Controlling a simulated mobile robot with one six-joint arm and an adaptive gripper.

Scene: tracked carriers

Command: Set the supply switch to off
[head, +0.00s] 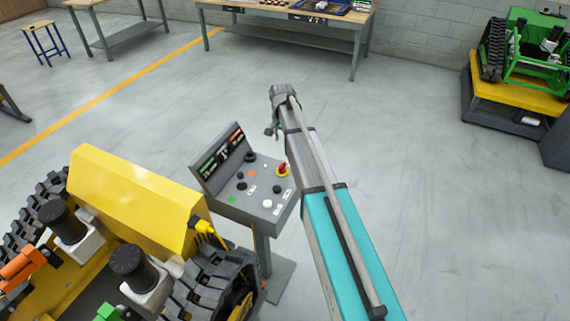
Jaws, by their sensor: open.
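A grey control console (249,193) stands on a post at the middle of the head view, with a sloped top and an upright back panel. A red handle on a yellow base (283,169) sits at its right edge. Black knobs (250,157), an orange button (252,174), a white button (267,204) and a green piece (232,199) are also on top. The labels are too small to read, so I cannot tell which is the supply switch. My gripper (271,130) is small and partly hidden at the arm's far end, beyond the console, apart from its controls.
A yellow and black tracked carrier (136,198) stands close left of the console. A green tracked carrier (536,50) sits on a yellow stand (500,88) at far right. A workbench (290,22) is at the back. The floor right of my arm is clear.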

